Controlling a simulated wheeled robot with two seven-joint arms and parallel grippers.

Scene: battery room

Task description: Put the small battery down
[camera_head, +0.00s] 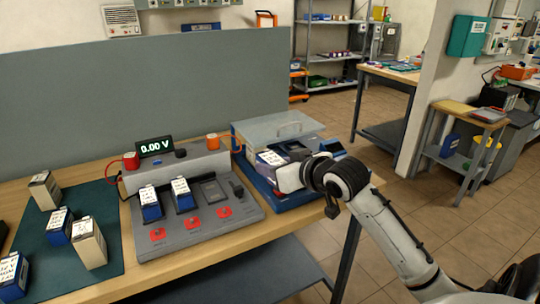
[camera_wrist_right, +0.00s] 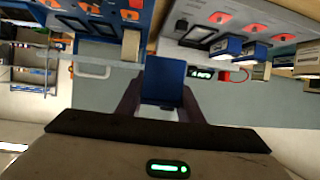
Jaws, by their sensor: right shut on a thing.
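My right gripper (camera_head: 284,168) is shut on a small blue battery with a white, printed top (camera_head: 270,158). The battery's blue side shows between the two fingers in the wrist view (camera_wrist_right: 163,80). In the head view the gripper hides part of it, and it is over or in front of the blue box at the right of the bench; I cannot tell whether it touches anything. The grey tester (camera_head: 190,234) stands left of the gripper. Blue batteries sit in its left bay (camera_head: 150,208) and middle bay (camera_head: 182,196); its right bay (camera_head: 211,191) is empty. My left gripper is not in view.
A blue box (camera_head: 262,190) with a clear lid (camera_head: 275,128) stands right of the tester. Its tan block (camera_wrist_right: 131,45) shows in the wrist view. A green mat (camera_head: 100,205) at left holds several batteries. The display (camera_head: 155,147) reads 0.00 V. A grey panel (camera_head: 150,100) stands behind.

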